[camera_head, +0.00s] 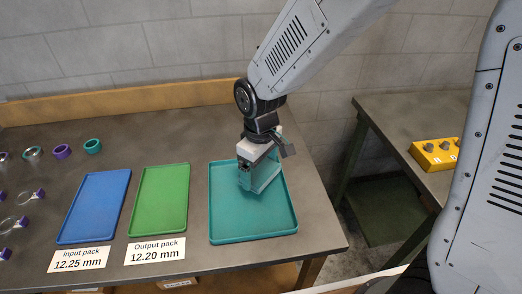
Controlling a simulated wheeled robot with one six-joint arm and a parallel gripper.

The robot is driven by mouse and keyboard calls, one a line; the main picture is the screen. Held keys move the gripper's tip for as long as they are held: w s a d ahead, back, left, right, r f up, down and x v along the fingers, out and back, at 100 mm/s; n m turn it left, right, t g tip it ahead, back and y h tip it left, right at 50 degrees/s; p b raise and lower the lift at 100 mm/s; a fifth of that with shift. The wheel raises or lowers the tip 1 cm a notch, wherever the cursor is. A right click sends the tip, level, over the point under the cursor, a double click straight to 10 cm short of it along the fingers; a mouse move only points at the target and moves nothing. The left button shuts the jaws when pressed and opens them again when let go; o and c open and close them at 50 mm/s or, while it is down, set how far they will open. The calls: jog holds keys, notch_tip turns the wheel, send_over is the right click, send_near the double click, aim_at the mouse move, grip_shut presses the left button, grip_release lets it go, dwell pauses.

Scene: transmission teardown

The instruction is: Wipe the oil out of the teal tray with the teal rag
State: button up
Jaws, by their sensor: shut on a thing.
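The teal tray (282,222) lies flat near the right end of the dark workbench. My gripper (259,185) points down over the back middle of the tray. It is shut on the teal rag (265,179), which shows as a teal block-like shape low at the jaws and blends with the tray's colour. I cannot tell whether the rag touches the tray floor. No oil can be made out on the visible part of the tray; the part behind my gripper is hidden.
A green tray (160,200) and a blue tray (94,207) lie to the left, with labels in front. Several rings, including a teal one (93,146), stand at the back left. A wooden ledge (130,101) runs behind.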

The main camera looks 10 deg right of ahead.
jog(key=shift+r, duration=2.6)
